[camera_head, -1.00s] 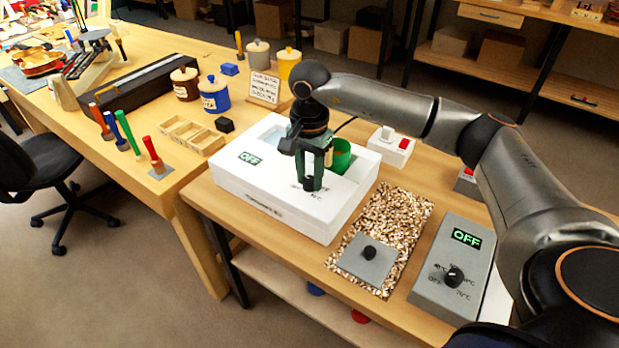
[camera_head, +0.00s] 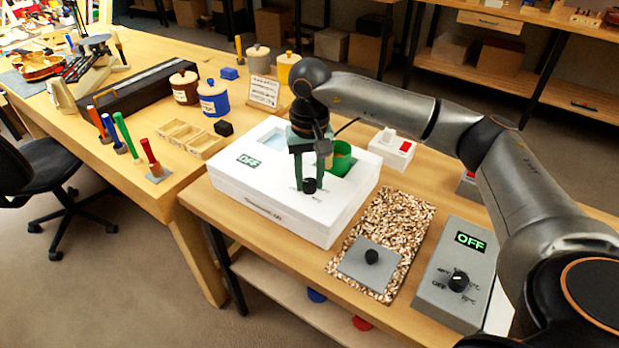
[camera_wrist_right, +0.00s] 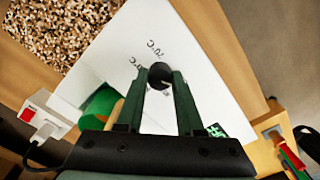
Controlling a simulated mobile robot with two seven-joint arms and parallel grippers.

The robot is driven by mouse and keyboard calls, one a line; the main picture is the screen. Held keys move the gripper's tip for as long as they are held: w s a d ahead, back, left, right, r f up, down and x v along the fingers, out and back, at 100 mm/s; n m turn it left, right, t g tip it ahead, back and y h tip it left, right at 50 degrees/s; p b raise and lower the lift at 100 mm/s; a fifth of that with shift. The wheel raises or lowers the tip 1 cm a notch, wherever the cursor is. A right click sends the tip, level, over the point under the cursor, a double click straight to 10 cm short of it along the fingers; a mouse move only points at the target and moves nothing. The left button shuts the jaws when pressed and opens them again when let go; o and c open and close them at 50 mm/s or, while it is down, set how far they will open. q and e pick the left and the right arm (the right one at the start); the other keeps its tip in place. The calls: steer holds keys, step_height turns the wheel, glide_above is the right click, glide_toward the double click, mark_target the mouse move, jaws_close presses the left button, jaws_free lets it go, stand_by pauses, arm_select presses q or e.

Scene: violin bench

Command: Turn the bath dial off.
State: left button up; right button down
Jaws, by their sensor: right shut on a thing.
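The bath is a white box (camera_head: 262,190) on the near bench in the head view. Its green display (camera_head: 248,160) reads OFF. The bath dial (camera_head: 310,186) is a small black knob on its top, near the right-front part. My right gripper (camera_head: 308,179) points straight down over it, and its green fingers are closed around the knob. In the right wrist view the dial (camera_wrist_right: 160,75) sits between the two fingertips, with a 70°C mark beside it; other marks are partly covered. My left gripper is in neither view.
A green cup (camera_head: 341,157) stands in the bath's right opening, close to my gripper. A white switch box (camera_head: 391,148) is behind. A bed of chips (camera_head: 403,215) with a grey plate and knob, and a grey control box (camera_head: 438,297) reading OFF, lie to the right.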

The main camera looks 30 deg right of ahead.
mark_target(309, 181)
steer(key=shift+r, duration=0.1)
stand_by(0.5)
steer(key=c, duration=0.5)
jaws_free()
steer(key=shift+c, duration=0.2)
step_height(309, 181, up, 12)
steer(key=shift+r+p, duration=0.25)
steer(key=shift+p, duration=0.05)
